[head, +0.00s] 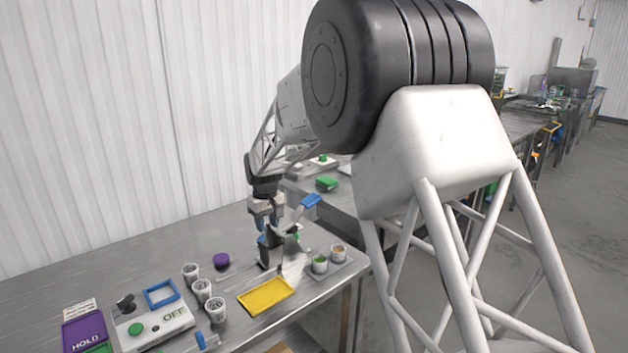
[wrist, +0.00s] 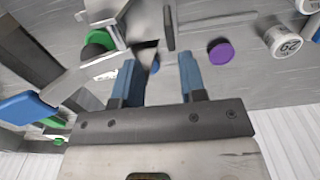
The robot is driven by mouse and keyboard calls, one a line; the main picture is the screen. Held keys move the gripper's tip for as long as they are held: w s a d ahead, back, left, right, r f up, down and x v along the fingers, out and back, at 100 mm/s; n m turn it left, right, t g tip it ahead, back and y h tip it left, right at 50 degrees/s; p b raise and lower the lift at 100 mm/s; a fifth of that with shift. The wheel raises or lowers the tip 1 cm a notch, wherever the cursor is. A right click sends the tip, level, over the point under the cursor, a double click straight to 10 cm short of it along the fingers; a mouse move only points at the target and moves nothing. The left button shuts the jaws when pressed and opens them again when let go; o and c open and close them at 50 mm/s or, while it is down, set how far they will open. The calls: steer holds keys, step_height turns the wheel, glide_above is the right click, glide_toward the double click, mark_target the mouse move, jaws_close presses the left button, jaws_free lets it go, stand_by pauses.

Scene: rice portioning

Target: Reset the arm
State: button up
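My gripper (head: 264,236) hangs over the back middle of the metal table in the head view. In the wrist view its two blue fingers (wrist: 158,62) are apart, with no object clearly held between them. A tool with a blue handle (head: 310,200) stands tilted just right of my gripper; a blue handle (wrist: 28,107) also shows at the left of the wrist view. A dark upright stand is close beside the fingers, and my gripper partly hides this area in the head view.
A yellow tray (head: 266,296), a purple lid (head: 221,261), several white cups (head: 201,290) and two filled cups (head: 320,263) are nearby. A switch box marked OFF (head: 153,328), a blue frame (head: 161,293) and a purple HOLD tray (head: 84,330) are at front left.

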steer(key=s+d+r+m, duration=0.1)
steer(key=s+d+r, duration=0.4)
steer(key=s+d, duration=0.25)
steer(key=s+d+r+m+t, duration=0.1)
steer(key=s+d+r+m, duration=0.1)
steer(key=s+d+r, duration=0.5)
steer(key=s+d+r+m, duration=0.1)
steer(key=s+d+r, duration=0.1)
steer(key=s+d, duration=0.65)
steer(key=s+d+f+m, duration=0.1)
steer(key=s+d, duration=0.4)
steer(key=s, duration=0.4)
steer(key=s+d+f+m+t, duration=0.1)
steer(key=s+d+m, duration=0.1)
steer(key=s+d, duration=0.4)
steer(key=s+d+f+m, duration=0.1)
steer(key=s+d, duration=0.4)
steer(key=s, duration=0.6)
steer(key=shift+s+d+m+t, duration=0.3)
steer(key=shift+d+m, duration=0.05)
steer(key=shift+m, duration=0.15)
